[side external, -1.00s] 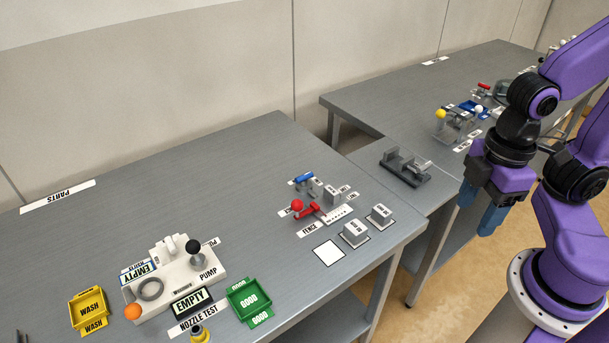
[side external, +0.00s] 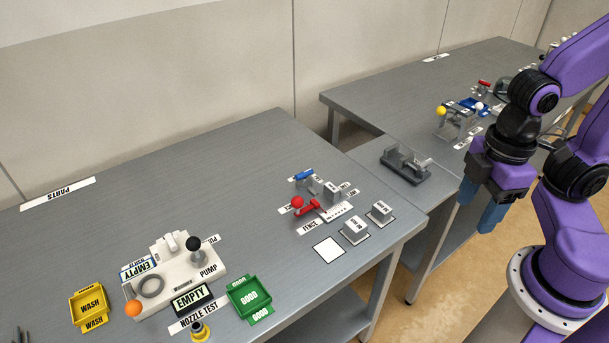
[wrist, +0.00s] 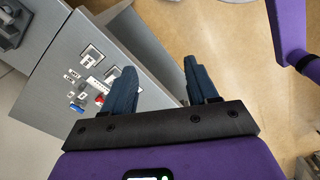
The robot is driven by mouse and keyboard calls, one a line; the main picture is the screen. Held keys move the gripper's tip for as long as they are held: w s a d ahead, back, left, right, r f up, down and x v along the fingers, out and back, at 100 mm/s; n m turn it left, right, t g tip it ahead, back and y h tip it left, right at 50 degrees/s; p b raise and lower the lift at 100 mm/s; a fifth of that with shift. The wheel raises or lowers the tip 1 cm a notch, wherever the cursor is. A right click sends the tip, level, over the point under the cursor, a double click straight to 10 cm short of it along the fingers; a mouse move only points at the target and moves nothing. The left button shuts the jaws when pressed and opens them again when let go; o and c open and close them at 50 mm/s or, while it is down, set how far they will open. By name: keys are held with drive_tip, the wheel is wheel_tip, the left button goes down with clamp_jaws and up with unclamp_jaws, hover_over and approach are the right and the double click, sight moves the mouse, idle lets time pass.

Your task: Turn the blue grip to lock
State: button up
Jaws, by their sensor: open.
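The blue grip (side external: 304,175) is a small blue bar on the fence fixture, toward the right end of the near table; it also shows small in the wrist view (wrist: 76,108). A red lever (side external: 308,208) with a red ball (side external: 297,202) sits just in front of it on the same fixture. My gripper (side external: 480,212) is open and empty, well to the right of the fixture, past the table's edge. In the wrist view its two dark blue fingers (wrist: 162,88) stand apart with floor and table edge behind them. Which way the grip is turned for lock is too small to tell.
Grey blocks (side external: 355,230) stand near the table's right edge beside a white square (side external: 328,250). The pump unit (side external: 175,272), green tray (side external: 250,298) and yellow tray (side external: 89,307) are at left.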

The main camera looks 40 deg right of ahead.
idle(0.3)
drive_tip(key=shift+c, duration=1.3)
drive_tip(key=shift+w+a, duration=0.15)
drive_tip(key=m+t+y, duration=0.2)
drive_tip(key=m+y, duration=0.2)
drive_tip(key=m, duration=2.6)
hover_over(305, 172)
drive_tip(key=s+d, duration=0.3)
drive_tip(key=d, duration=0.4)
wheel_tip(305, 172, down, 3)
drive_tip(key=x, duration=1.7)
drive_tip(key=shift+s+f, duration=0.15)
drive_tip(key=shift+s, duration=0.1)
